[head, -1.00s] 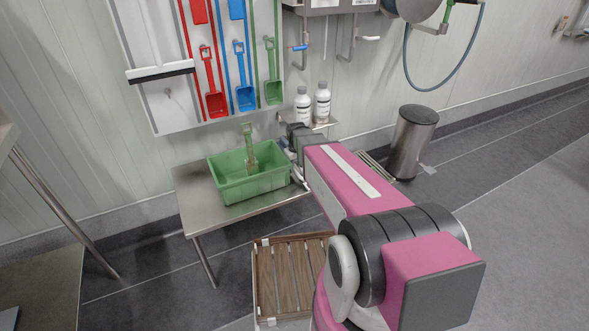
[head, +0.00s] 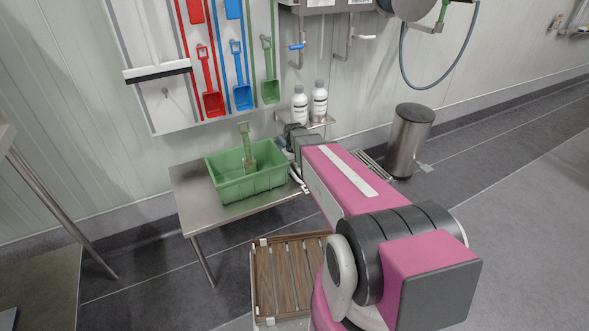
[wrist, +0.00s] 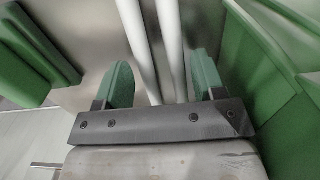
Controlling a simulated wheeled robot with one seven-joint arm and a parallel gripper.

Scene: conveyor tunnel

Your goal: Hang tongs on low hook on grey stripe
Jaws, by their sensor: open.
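Two pale parallel bars (wrist: 150,40), which look like the tongs' arms, run between the green-padded fingers of my gripper (wrist: 161,78) in the wrist view. My gripper is open around them. In the head view a small pale piece (head: 300,182) shows at the table's right edge, beside the green crate. My gripper is mostly hidden there behind my pink arm. The wall board carries grey, red, blue and green stripes. The grey stripe (head: 152,40) is at the left, with a squeegee (head: 157,72) across it and a small bare low hook (head: 166,93) below.
A green crate (head: 228,194) with a green-handled tool (head: 245,145) stands on the steel table (head: 187,205); its wall is close right in the wrist view (wrist: 255,75). White bottles (head: 319,104) stand on a wall shelf. A wooden-slatted crate (head: 290,270) and steel bin (head: 410,140) are nearby.

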